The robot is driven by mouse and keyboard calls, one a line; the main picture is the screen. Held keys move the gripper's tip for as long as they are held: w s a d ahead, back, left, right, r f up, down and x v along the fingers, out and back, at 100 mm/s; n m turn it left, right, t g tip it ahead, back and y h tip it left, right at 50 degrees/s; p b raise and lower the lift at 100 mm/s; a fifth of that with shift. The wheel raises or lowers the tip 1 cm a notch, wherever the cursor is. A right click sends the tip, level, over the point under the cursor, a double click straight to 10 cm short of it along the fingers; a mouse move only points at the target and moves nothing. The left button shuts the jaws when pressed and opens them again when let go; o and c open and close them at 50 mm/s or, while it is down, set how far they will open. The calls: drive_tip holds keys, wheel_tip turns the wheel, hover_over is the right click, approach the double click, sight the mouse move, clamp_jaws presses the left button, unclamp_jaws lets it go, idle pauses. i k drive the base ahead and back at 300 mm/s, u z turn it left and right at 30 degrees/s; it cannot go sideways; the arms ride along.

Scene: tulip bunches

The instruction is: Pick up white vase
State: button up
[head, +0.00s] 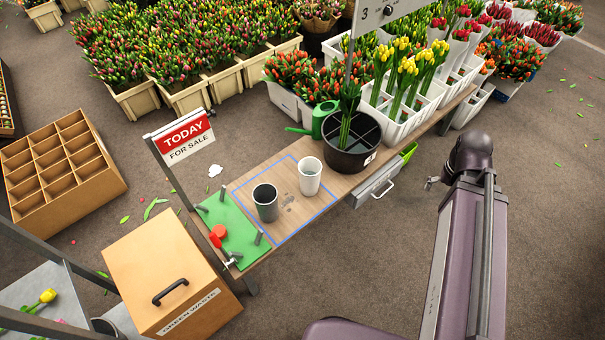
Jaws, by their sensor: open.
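The white vase (311,178) stands upright on the wooden bench (240,184), near the upper right corner of a blue taped outline.
A black bucket (350,158) with tulips and a green watering can (318,118) stand close behind the white vase. A green mat (228,230) with pegs lies at the bench's left end. A drawer (375,186) hangs under the front edge. A sign (183,137) rises at left.

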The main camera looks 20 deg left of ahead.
sight(309, 168)
drive_tip(key=u, duration=1.05)
